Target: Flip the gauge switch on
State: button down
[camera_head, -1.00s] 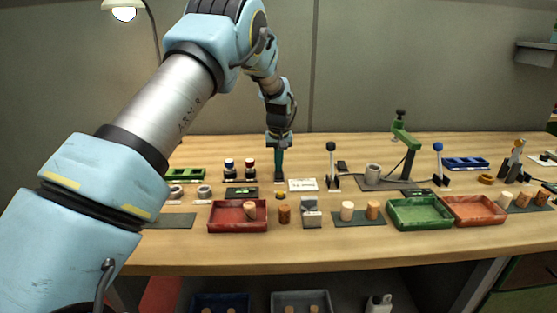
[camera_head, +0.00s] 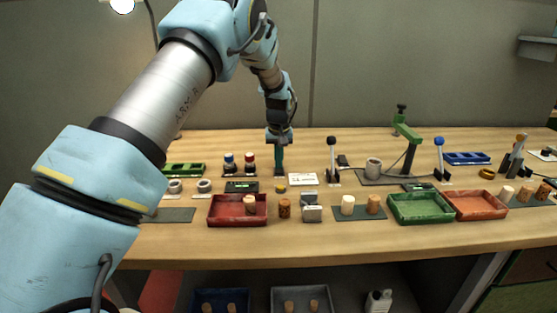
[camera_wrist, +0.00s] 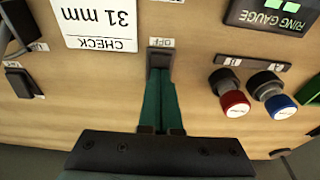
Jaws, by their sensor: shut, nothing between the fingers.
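A small black switch (camera_wrist: 160,57) shows in the wrist view, with a label reading OFF beside it on the wooden bench. My gripper (camera_wrist: 161,75) has its dark green fingers shut together and empty. Their tips are at the switch and overlap its near part; I cannot tell whether they touch it. In the head view my gripper (camera_head: 280,174) points straight down at the bench, and the switch is hidden there. The ring gauge (camera_wrist: 275,15) is a dark box with lit green segments, at the top right of the wrist view.
Red (camera_wrist: 234,103) and blue (camera_wrist: 281,106) knobs stand right of the fingers in the wrist view. A white 31 mm check card (camera_wrist: 100,22) lies to the left. Another black switch (camera_wrist: 20,83) is farther left. A red tray (camera_head: 237,222) stands at the bench's front.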

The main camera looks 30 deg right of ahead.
aim_at(279, 171)
jog(key=shift+s+a+f, duration=0.1)
jog(key=shift+s, duration=0.1)
jog(key=r+p, duration=0.1)
jog(key=r, duration=0.1)
jog(key=r+p, duration=0.1)
jog(key=r, duration=0.1)
jog(key=shift+s+a+r+p, duration=0.1)
jog(key=shift+s+r+p, duration=0.15)
jog(key=shift+p, duration=0.1)
notch_tip(279, 171, up, 9)
jog(key=s+b, duration=0.1)
jog(key=b, duration=0.2)
jog(key=shift+s+a+r+b, duration=0.2)
jog(key=shift+s+a+b, duration=0.1)
jog(key=shift+s+a, duration=0.1)
jog(key=shift+w+f+b, duration=0.1)
jog(key=shift+b, duration=0.25)
jog(key=b, duration=0.3)
jog(key=w+b, duration=0.1)
jog(key=b, duration=0.2)
jog(key=shift+d+r+b, duration=0.3)
jog(key=shift+r, duration=0.05)
